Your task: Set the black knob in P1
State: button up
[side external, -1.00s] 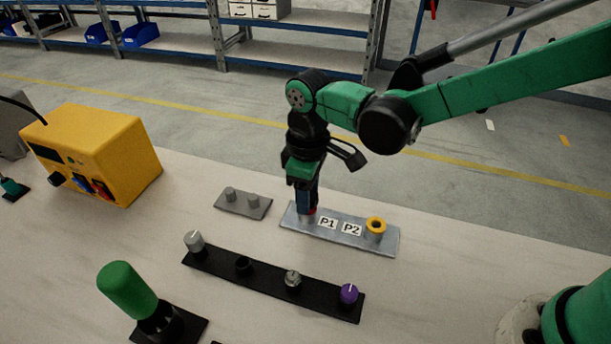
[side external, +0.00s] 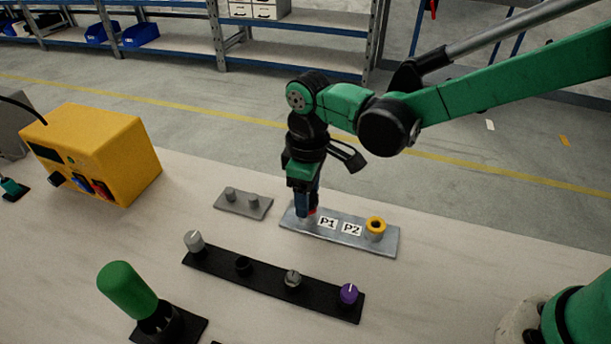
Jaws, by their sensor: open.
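A grey plate (side external: 344,240) carries the labels P1 (side external: 327,222) and P2 (side external: 351,228). My gripper (side external: 307,211) points down over its left end, beside the P1 label. Its fingers are open, with a small gap between them. Something red shows at the fingertips; the fingers hide most of whatever is there, so I cannot tell if a knob stands there.
The strip also bears a light grey knob (side external: 194,240), a darker grey knob (side external: 292,279) and a purple knob (side external: 348,293). A small grey plate with two posts (side external: 243,205), a green-handled part (side external: 128,289) and a yellow box (side external: 98,153) stand to the left.

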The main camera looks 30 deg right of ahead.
jog(key=o, duration=0.6)
jog(key=shift+c, duration=0.2)
jog(key=shift+r, duration=2.8)
